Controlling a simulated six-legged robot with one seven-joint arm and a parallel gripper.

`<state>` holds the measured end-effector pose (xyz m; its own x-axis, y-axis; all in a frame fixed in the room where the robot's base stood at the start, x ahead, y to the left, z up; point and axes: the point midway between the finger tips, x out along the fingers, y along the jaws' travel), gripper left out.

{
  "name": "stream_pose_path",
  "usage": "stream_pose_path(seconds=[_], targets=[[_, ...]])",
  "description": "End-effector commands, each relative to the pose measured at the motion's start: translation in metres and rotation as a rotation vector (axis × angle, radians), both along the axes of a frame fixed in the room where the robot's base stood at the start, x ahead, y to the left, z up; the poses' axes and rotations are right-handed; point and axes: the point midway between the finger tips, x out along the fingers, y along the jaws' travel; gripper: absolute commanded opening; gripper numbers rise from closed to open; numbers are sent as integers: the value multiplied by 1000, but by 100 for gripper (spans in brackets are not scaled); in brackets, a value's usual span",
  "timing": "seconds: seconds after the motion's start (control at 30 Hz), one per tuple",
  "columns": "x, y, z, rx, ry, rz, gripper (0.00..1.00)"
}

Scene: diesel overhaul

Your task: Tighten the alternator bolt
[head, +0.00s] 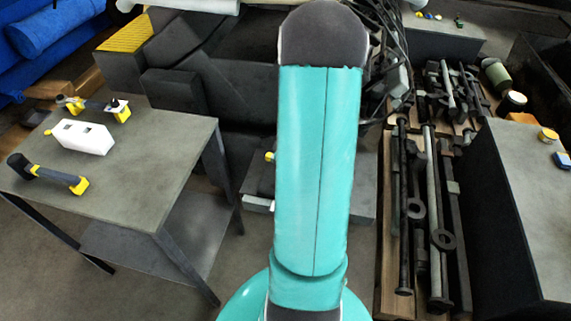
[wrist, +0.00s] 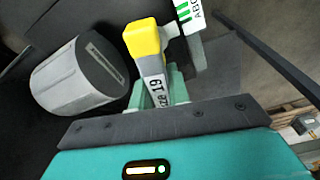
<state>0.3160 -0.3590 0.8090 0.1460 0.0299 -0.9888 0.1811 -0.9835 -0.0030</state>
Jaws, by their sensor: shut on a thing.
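In the wrist view, my gripper (wrist: 160,93) is shut on a tool with a pale shaft and a yellow end (wrist: 142,40). Its side carries dark print that seems to read "size 19". A white and green label (wrist: 190,14) stands just right of the yellow end, partly cut off by the frame. I cannot make out a bolt, or whether the tool touches anything. In the head view, my arm hides the gripper and tool.
In the head view, a grey table (head: 130,180) at left bears a white block (head: 81,137) and yellow-and-dark tools (head: 48,175). At right, dark rods (head: 430,190) lie on a wooden rack beside a dark cabinet (head: 505,200). Dark machinery (head: 185,95) stands behind my arm.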

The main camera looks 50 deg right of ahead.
Motion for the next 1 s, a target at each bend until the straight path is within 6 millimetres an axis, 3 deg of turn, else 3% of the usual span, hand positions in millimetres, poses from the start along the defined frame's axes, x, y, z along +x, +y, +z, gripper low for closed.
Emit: stream_pose_path(seconds=[0.57, 1.0], targets=[[0, 0, 2, 0, 0, 1, 0], [0, 0, 25, -2, -1, 0, 0]])
